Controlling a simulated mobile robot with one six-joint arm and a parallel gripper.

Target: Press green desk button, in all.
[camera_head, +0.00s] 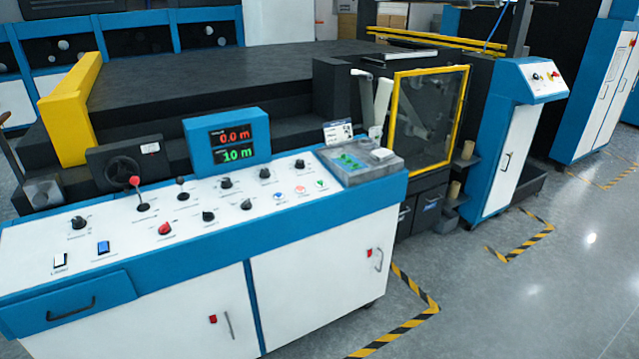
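The control desk (120,250) is white and blue and stands in the left front. A small round green button (321,184) sits at the right end of a short row on its sloped white top. A red button (300,190) and a blue button (278,196) are to its left in the same row. The buttons are too small to tell whether any is pressed. My gripper is not in view.
A grey tray (390,168) with green pieces lies just right of the green button. Black knobs, a red knob (165,229) and a red-tipped lever (135,181) stand up from the desktop. A blue display (228,141) reads 0.0 m and 10 m. Open grey floor (480,315) lies right of the desk.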

